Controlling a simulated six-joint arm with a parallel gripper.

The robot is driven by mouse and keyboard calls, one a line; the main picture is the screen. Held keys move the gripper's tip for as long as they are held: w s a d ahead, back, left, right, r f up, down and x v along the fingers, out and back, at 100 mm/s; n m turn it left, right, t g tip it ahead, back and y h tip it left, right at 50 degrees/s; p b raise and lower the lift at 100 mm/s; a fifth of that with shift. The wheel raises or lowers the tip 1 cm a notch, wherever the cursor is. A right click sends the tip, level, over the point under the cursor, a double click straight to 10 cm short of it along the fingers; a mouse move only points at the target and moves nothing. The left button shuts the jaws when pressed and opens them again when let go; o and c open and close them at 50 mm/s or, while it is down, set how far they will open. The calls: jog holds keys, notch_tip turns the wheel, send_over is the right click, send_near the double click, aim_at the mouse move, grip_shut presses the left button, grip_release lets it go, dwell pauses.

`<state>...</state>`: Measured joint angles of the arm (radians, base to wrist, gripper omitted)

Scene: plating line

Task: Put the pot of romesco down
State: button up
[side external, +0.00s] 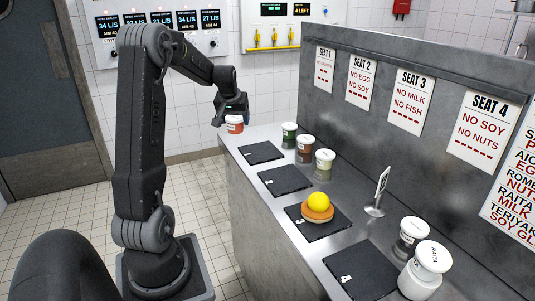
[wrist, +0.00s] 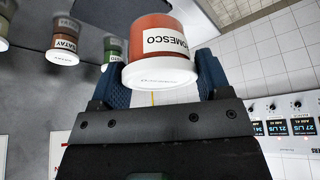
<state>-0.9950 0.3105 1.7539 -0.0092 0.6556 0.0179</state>
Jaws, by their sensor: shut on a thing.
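The pot of romesco (wrist: 160,40) is orange-red with a white lid and a label on its side. In the wrist view it sits between the two blue fingers of my gripper (wrist: 161,78), which is shut on it. In the side view my gripper (side external: 232,110) holds the pot (side external: 234,124) at the far end of the steel counter (side external: 232,146), beyond the first slate. I cannot tell how far it is above the counter or whether it is over the edge.
Green (side external: 289,136), brown (side external: 305,149) and pale (side external: 325,164) pots stand in a row by the partition. The first slate (side external: 261,152) and second slate (side external: 285,180) are bare. A bun with a yellow dome (side external: 320,203) is on the third. Two white-lidded pots (side external: 425,272) stand near slate four (side external: 352,278).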

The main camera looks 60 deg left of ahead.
jog(key=w+d+f, duration=0.1)
jog(key=w+f, duration=0.1)
jog(key=w, duration=0.1)
jog(key=w+d+f, duration=0.1)
jog(key=w+f, duration=0.1)
jog(key=w, duration=0.1)
jog(key=w+d+f, duration=0.1)
jog(key=w+f, duration=0.1)
jog(key=w, duration=0.2)
jog(key=shift+d+f, duration=0.15)
jog(key=shift+d, duration=0.05)
jog(key=shift+w+f, duration=0.1)
jog(key=shift+f, duration=1.95)
jog(key=shift+f, duration=0.15)
jog(key=o, duration=1)
jog(key=shift+c, duration=0.2)
